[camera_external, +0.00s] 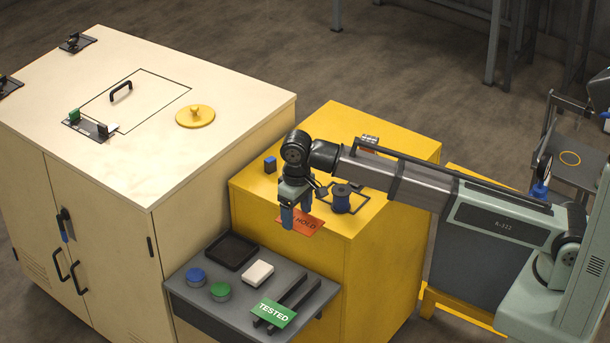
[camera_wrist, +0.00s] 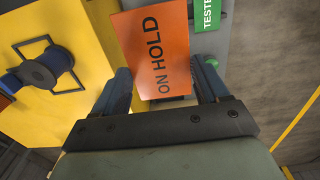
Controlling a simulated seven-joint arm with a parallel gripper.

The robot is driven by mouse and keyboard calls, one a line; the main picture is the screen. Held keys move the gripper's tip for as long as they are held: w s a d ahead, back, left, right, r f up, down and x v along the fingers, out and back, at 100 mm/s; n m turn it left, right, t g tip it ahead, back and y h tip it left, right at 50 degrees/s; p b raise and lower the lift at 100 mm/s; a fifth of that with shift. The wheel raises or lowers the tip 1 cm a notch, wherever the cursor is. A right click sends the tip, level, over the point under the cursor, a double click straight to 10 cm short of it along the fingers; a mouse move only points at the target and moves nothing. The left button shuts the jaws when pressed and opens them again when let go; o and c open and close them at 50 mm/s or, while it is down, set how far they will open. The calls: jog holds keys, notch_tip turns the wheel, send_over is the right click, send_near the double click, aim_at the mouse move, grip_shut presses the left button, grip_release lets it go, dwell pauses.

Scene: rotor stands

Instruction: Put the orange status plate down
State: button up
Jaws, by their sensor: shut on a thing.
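The orange status plate (camera_external: 302,223), lettered "ON HOLD", is in my gripper (camera_external: 296,218). In the external view it shows at the front of the yellow cabinet's top, partly behind the blue fingers. In the wrist view the plate (camera_wrist: 157,50) stands out between the two fingers of my gripper (camera_wrist: 166,88), which are shut on it. I cannot tell whether the plate touches the cabinet top or hangs above it. A green plate (camera_external: 274,313) lettered "TESTED" lies on two dark rails on the grey shelf, and it also shows in the wrist view (camera_wrist: 207,14).
The grey shelf (camera_external: 222,318) holds a black tray (camera_external: 231,250), a white block (camera_external: 257,273), and blue (camera_external: 196,277) and green (camera_external: 220,291) round pieces. A taller cream cabinet (camera_external: 225,135) stands left.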

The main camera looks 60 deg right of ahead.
aim_at(296, 219)
notch_tip(296, 219, up, 7)
jog(key=shift+w+f, duration=0.15)
jog(key=shift+f, duration=0.05)
jog(key=w+d, duration=0.5)
jog(key=d, duration=0.5)
jog(key=w+d, duration=0.6)
jog(key=d, duration=0.5)
jog(key=w+d, duration=0.5)
jog(key=d, duration=0.5)
jog(key=shift+d+f, duration=0.15)
jog(key=shift+f, duration=3.75)
jog(key=shift+d+f, duration=0.15)
jog(key=shift+f, duration=3.7)
jog(key=shift+f, duration=0.15)
jog(key=o, duration=1.1)
